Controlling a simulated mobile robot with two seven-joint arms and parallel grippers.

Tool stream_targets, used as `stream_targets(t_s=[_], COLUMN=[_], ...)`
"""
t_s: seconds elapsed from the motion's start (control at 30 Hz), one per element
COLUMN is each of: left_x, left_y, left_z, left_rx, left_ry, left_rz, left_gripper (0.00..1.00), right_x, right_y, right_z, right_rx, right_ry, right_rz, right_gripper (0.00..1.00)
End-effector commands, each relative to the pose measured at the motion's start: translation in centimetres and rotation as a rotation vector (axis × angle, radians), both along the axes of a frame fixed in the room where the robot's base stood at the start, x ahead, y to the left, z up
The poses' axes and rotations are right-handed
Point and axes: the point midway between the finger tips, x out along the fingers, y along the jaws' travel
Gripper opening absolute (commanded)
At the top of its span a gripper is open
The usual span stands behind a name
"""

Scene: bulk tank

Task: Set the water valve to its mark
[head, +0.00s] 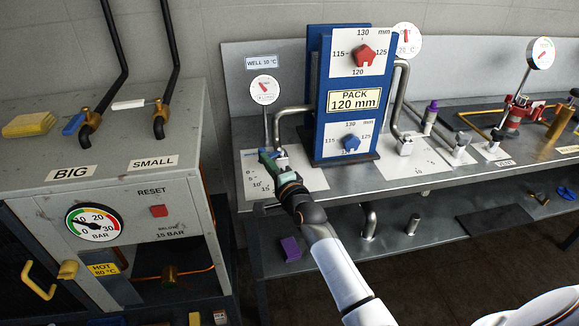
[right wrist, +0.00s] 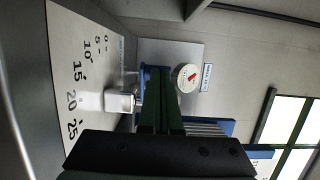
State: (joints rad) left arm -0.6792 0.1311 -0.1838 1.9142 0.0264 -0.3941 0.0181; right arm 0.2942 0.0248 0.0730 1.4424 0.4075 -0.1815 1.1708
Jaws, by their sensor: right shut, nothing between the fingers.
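The water valve (right wrist: 141,97) has a white square body and a blue part. It stands on a white scale plate (head: 302,178) under a small dial gauge (head: 264,90). The plate carries numbers, reading 0 to 25 in the right wrist view (right wrist: 60,60). My right gripper (head: 270,160) is shut and empty, with its green fingers right at the valve's blue part. I cannot tell whether they touch it. The fingers and the gripper body hide much of the handle, so its exact setting is unclear. My left gripper is not in view.
A blue panel (head: 320,90) with a red and a blue knob stands right of the valve, with bent steel pipes on both sides. A grey cabinet (head: 120,205) with hoses and lever valves stands at left. More valves and gauges line the bench to the right.

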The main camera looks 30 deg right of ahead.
Motion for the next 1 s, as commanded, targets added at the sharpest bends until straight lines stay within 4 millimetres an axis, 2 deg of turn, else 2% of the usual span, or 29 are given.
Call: stream_targets(t_s=[0.2,0.5,1.0], left_x=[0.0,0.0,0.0], left_y=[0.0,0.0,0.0], left_z=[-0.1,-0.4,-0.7], left_rx=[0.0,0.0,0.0], left_ry=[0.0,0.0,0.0], left_rz=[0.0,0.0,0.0], left_gripper=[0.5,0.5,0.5], right_x=[1.6,3.3,4.3], right_y=[1.2,1.9,2.1], right_z=[0.1,0.0,0.0], right_rx=[0.003,0.003,0.001], right_ry=[-0.001,-0.001,-0.001], right_rz=[0.011,0.01,0.01], right_gripper=[0.0,0.0,0.0])
